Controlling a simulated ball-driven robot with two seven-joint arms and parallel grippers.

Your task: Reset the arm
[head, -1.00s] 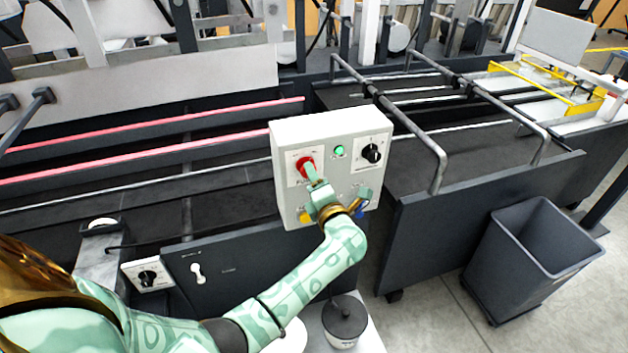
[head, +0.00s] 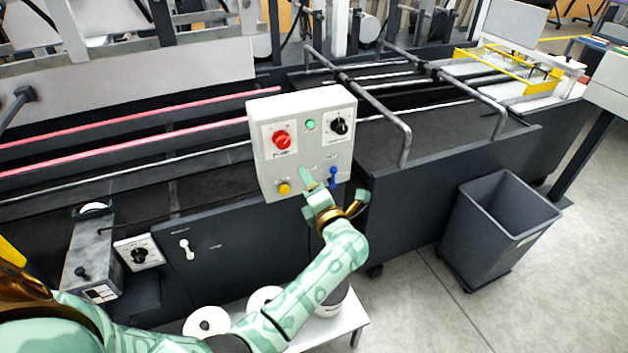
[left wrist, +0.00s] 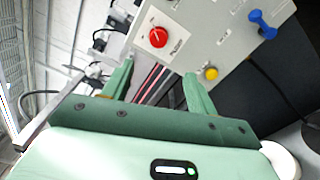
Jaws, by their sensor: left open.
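My left arm reaches in from the lower left of the head view. Its left gripper (head: 333,190) is in front of the lower part of the white control box (head: 262,113), below the red button (head: 281,140). The gripper is open and empty. In the left wrist view the two green fingers (left wrist: 158,82) stand apart, with the red button (left wrist: 158,37) beyond them and the yellow button (left wrist: 211,73) near the right finger. My right gripper is not in view.
The box also carries a green light (head: 310,125), a black knob (head: 339,126) and a blue lever (head: 333,176). A grey bin (head: 500,225) stands on the floor at the right. A white table (head: 345,322) with white rolls is below the arm.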

